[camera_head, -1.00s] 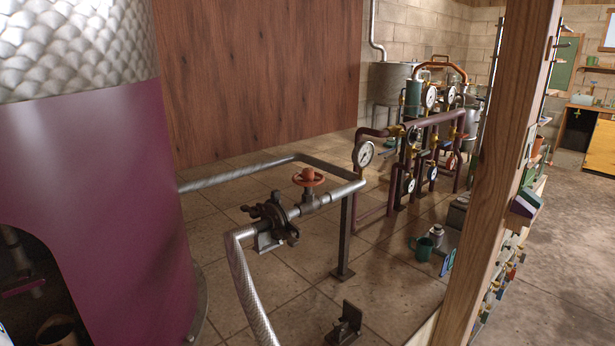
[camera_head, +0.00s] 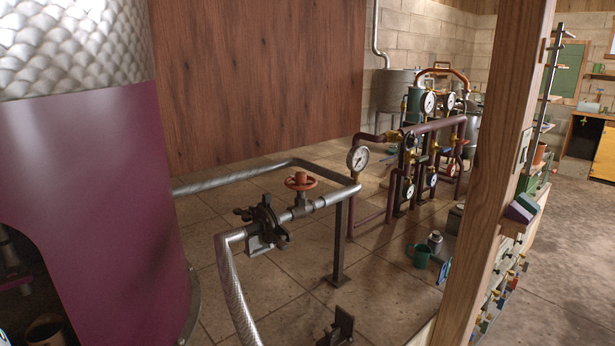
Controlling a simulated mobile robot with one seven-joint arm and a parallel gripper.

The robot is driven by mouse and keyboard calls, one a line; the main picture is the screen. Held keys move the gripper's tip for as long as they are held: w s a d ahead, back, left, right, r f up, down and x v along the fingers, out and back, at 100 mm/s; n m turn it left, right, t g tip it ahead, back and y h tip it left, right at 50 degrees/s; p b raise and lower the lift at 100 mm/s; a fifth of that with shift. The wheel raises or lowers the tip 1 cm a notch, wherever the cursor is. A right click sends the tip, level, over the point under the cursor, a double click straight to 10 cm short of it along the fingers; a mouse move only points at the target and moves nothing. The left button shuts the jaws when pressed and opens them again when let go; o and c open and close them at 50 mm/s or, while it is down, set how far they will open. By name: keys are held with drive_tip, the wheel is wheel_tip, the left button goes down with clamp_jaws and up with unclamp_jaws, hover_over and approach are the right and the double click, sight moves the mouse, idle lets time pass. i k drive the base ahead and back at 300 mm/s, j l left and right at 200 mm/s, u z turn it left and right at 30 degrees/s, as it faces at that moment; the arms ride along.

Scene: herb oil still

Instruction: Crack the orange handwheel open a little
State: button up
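The orange handwheel (camera_head: 301,182) sits on top of a valve on a silver pipe (camera_head: 335,196), left of centre in the head view. It has a rounded orange hub and lies roughly level above the pipe. A dark flanged pump or fitting (camera_head: 264,223) is on the same pipe, just left of the handwheel. How far the valve is open cannot be told. My gripper is not in view.
A large purple tank (camera_head: 95,190) fills the left side. A wooden post (camera_head: 500,180) stands right of centre. Purple piping with gauges (camera_head: 357,159) stands behind the valve. Open floor (camera_head: 570,270) lies right.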

sight(301, 179)
drive_tip(key=l+u, duration=0.2)
drive_tip(key=l, duration=0.8)
drive_tip(key=l+u, duration=0.2)
drive_tip(key=l, duration=0.3)
drive_tip(key=k+l+u, duration=0.2)
drive_tip(key=l, duration=0.3)
drive_tip(key=i+l+u, duration=0.2)
drive_tip(key=l, duration=0.3)
drive_tip(key=l+u, duration=0.2)
drive_tip(key=l, duration=0.3)
drive_tip(key=l+u, duration=0.35)
drive_tip(key=l, duration=0.6)
drive_tip(key=i+l+u, duration=0.2)
drive_tip(key=l, duration=0.3)
drive_tip(key=l+u, duration=0.25)
drive_tip(key=l, duration=0.2)
drive_tip(key=i+l, duration=0.2)
drive_tip(key=l, duration=0.15)
drive_tip(key=i+l+u, duration=0.15)
drive_tip(key=l, duration=0.2)
